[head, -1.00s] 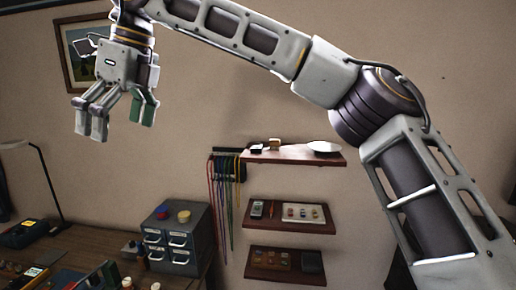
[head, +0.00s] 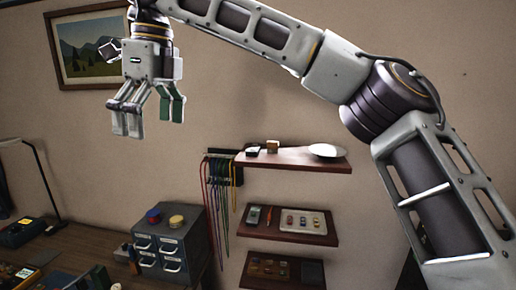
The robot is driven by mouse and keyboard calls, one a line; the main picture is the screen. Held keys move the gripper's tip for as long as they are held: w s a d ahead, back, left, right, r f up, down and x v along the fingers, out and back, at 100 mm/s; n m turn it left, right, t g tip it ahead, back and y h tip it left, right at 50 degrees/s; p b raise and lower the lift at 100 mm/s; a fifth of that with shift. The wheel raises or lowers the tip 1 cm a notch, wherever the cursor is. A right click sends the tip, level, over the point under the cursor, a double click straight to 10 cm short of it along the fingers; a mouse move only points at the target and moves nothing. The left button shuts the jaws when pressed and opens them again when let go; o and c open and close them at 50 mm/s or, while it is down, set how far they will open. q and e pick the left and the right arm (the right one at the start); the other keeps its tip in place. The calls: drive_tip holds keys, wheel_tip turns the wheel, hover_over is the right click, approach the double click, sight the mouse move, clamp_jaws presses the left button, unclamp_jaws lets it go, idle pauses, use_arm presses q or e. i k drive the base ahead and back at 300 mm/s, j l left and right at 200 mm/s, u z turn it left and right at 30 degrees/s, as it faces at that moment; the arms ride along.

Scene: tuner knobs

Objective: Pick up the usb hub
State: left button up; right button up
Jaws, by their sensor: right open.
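My right gripper (head: 147,112) hangs in the air at the upper left of the head view, fingers pointing down. It is open and empty, well above the workbench and the grey drawer cabinet. I cannot pick out the usb hub for certain. Small items lie on the wall shelves, including a small dark block (head: 253,150) and a small tan block (head: 272,146) on the top shelf, but they are too small to identify. My left gripper is not in view.
The grey drawer cabinet (head: 172,262) stands on the workbench (head: 75,243), with a red-blue lid and a yellow lid on top. Three shelves, the top one (head: 305,164) highest, hang on the wall. Cables (head: 218,200) hang beside them. A lamp (head: 42,172) stands at left.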

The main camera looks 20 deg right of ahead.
sight(253, 150)
drive_tip(key=i+l, duration=0.15)
drive_tip(key=l, duration=0.2)
drive_tip(key=i+l, duration=0.2)
drive_tip(key=l, duration=0.2)
drive_tip(key=i+l, duration=0.15)
drive_tip(key=l, duration=0.2)
drive_tip(key=i+l, duration=0.15)
drive_tip(key=l, duration=0.25)
